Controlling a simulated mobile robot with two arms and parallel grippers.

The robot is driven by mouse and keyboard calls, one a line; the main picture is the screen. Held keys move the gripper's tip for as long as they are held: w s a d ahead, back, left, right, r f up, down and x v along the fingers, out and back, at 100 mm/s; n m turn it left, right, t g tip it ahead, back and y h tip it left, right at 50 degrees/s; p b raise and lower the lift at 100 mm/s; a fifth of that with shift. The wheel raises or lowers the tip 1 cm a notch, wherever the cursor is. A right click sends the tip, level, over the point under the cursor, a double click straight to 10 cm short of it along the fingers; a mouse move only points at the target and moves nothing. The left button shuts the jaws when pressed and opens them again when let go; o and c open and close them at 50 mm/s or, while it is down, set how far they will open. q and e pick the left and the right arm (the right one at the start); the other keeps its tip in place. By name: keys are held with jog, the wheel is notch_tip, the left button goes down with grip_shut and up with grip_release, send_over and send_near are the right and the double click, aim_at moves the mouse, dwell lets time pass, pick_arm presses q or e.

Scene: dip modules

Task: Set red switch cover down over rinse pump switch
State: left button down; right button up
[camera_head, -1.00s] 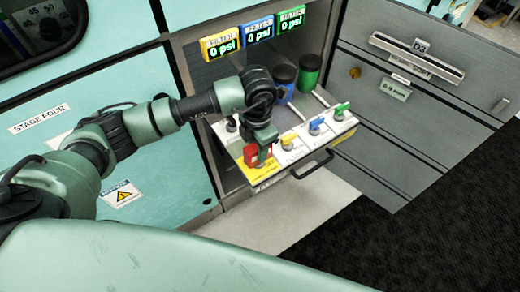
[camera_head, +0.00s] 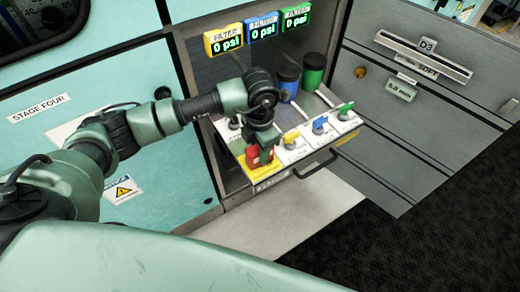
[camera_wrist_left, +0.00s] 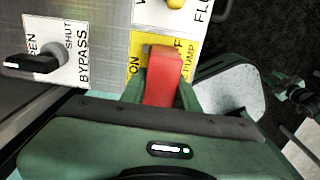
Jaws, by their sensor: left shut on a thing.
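The red switch cover (camera_head: 253,156) is at the front left of the pulled-out panel, over its yellow label plate (camera_head: 265,171). In the left wrist view the red cover (camera_wrist_left: 163,78) sits between the fingers of my left gripper (camera_wrist_left: 166,85), on the yellow plate (camera_wrist_left: 137,45) marked ON, OFF and PUMP. My left gripper (camera_head: 262,155) is shut on the cover from above. The rinse pump switch is hidden, and I cannot tell whether the cover touches the plate. My right gripper is not in view.
Yellow (camera_head: 291,137), blue (camera_head: 320,125) and green (camera_head: 345,110) valve handles stand to the right on the panel. A black bypass handle (camera_wrist_left: 35,64) is to the left. Blue (camera_head: 288,76) and green (camera_head: 313,70) canisters stand behind. A drawer handle (camera_head: 316,165) sticks out in front.

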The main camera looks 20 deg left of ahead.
pick_arm(q)
jog(key=shift+f+b, duration=0.35)
dwell(0.4)
jog(key=c, duration=1)
grip_release()
jog(key=shift+o, duration=0.2)
